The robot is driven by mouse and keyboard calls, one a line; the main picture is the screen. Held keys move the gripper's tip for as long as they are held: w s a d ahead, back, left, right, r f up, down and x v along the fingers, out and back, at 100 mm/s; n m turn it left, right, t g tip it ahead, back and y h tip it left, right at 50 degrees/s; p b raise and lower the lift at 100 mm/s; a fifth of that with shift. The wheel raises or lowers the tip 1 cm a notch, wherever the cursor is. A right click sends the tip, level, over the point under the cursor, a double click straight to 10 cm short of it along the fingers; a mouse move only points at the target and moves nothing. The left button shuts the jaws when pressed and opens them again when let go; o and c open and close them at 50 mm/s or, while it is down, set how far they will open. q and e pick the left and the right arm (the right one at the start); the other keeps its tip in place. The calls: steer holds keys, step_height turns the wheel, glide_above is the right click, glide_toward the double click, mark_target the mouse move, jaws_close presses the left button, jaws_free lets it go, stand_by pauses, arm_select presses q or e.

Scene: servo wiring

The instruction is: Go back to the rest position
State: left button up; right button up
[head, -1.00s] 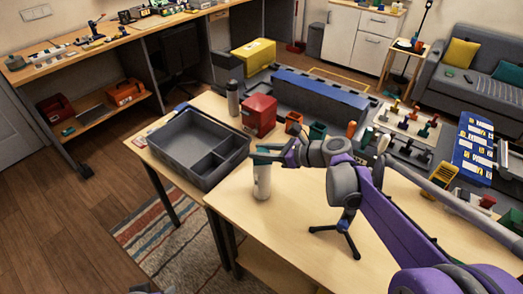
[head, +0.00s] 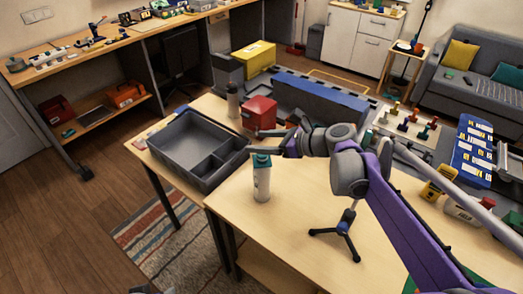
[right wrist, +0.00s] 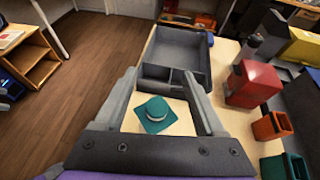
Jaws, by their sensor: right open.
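My right gripper (head: 258,142) is open and empty, just above and behind the bottle's cap in the head view. The bottle (head: 262,182) is pale with a teal cap and stands upright on the light wooden table (head: 285,228). In the right wrist view, the teal cap (right wrist: 155,113) shows between the two spread fingers of the gripper (right wrist: 158,75), with a gap on both sides. My left gripper is not clearly in view.
A grey compartment tray (head: 190,178) sits left of the bottle. A red box (head: 259,114) and a grey bottle (head: 233,98) stand behind. A small black tripod (head: 336,233) with a blue collar stands to the right. The table's front middle is clear.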

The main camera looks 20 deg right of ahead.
step_height(320, 180, up, 5)
steer(key=shift+r, duration=0.1)
steer(key=s+d+f+n+g+h, duration=0.1)
steer(key=s+f+n+h, duration=0.4)
steer(key=s+f+n, duration=0.6)
steer(key=s+d+f+n+g+h, duration=0.2)
steer(key=s+f+n, duration=0.8)
steer(key=s+n, duration=0.5)
steer(key=g+h, duration=0.1)
steer(key=h, duration=0.1)
steer(key=shift+s+f+n+h, duration=0.35)
steer(key=shift+s+n+h, duration=0.05)
